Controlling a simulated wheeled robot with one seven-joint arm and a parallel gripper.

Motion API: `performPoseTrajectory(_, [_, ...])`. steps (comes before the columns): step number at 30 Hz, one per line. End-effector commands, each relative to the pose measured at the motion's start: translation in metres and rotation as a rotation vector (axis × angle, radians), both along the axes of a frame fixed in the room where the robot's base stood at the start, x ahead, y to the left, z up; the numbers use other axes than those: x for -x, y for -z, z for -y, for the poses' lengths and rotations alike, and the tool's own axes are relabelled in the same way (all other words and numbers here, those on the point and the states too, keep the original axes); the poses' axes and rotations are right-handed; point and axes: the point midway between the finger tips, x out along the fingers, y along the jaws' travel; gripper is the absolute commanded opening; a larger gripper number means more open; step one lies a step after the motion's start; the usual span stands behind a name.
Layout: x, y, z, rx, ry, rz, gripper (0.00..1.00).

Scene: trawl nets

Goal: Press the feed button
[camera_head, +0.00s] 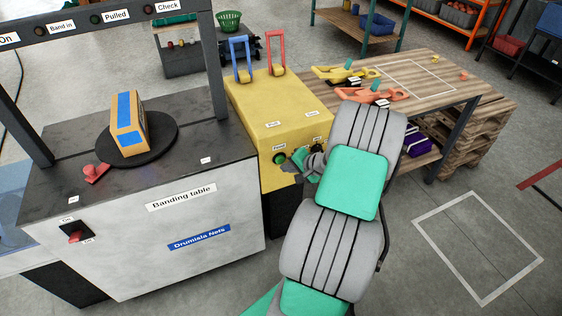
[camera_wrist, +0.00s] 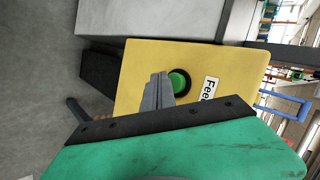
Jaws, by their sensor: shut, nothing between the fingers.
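The green feed button (camera_wrist: 178,83) is a round button in a dark ring on the yellow box's front face, beside a white label that begins "Fee". It also shows in the head view (camera_head: 280,158), under a small label. My gripper (camera_wrist: 160,78) is shut and empty. In the wrist view its fingertips are just beside the button and overlap its edge; I cannot tell whether they touch it. In the head view my arm hides part of the yellow box's front, and the fingertips (camera_head: 291,166) show small just right of and below the button.
The yellow box (camera_head: 270,105) carries a blue and a red lever handle on top. The grey banding table (camera_head: 180,215) stands to its left, with a carton (camera_head: 128,125) on a dark disc. A wooden table (camera_head: 440,85) with orange and yellow tools stands to the right.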

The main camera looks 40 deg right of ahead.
Motion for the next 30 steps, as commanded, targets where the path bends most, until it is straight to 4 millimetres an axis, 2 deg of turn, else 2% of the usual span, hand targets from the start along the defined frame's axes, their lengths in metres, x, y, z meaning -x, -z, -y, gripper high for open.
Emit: performPoseTrajectory(30, [-0.01,0.0,0.003,0.0,0.0,0.0,0.0])
